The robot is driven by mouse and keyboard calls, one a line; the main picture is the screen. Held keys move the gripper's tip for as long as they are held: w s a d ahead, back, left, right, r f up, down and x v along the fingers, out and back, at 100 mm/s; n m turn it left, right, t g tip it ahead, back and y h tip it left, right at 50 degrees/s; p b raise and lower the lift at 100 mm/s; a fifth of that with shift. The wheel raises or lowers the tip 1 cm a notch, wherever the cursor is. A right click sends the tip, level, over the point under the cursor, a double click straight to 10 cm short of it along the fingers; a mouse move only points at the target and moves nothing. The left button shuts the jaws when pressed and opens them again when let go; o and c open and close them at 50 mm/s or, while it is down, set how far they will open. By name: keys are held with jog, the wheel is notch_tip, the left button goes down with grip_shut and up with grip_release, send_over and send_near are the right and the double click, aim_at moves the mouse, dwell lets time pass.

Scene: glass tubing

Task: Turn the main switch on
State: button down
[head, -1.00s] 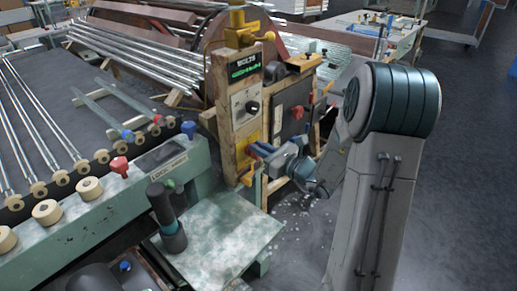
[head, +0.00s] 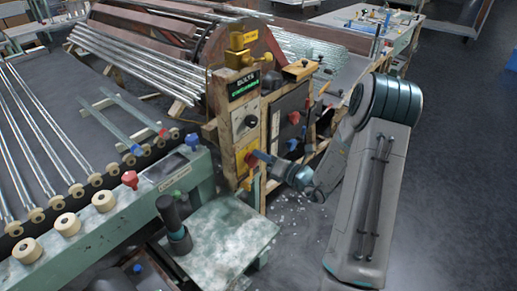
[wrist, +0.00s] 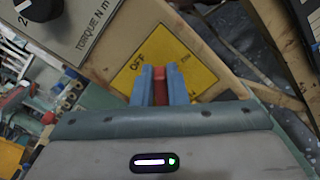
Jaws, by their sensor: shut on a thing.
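The main switch is a red handle (wrist: 160,87) on a yellow plate (wrist: 203,72) in the wrist view. The word OFF is printed to the left of the handle, and a smaller marking to its right is too small to read. My gripper (wrist: 162,72) has its two blue fingers closed on either side of the red handle. In the head view the red switch (head: 251,160) is on the lower front of the wooden post, and my gripper (head: 261,157) reaches it from the right. The handle's lower part is hidden by my gripper.
A torque dial (head: 251,121) sits above the switch, and yellow blocks (head: 240,50) top the post. A dark panel with a red knob (head: 294,117) is to the right. A green metal table (head: 225,235) stands in front. Open floor (head: 460,170) lies at right.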

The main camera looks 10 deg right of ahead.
jog(key=shift+w+d+f+m+p, duration=0.1)
jog(key=shift+f+m+p, duration=0.25)
jog(key=shift+m+p, duration=1.15)
jog(key=shift+d+f+m+p, duration=0.1)
jog(key=shift+f+m+p, duration=0.3)
jog(key=shift+m+p, duration=1.1)
jog(key=shift+w+d+f+m+p, duration=0.1)
jog(key=shift+f+m+p, duration=0.25)
jog(key=shift+m+p, duration=1.15)
jog(key=shift+m, duration=0.3)
jog(key=c, duration=1.4)
grip_release()
jog(key=shift+s, duration=0.1)
jog(key=shift+c, duration=0.2)
jog(key=b+v, duration=0.2)
jog(key=v, duration=1.1)
jog(key=shift+s+d, duration=0.3)
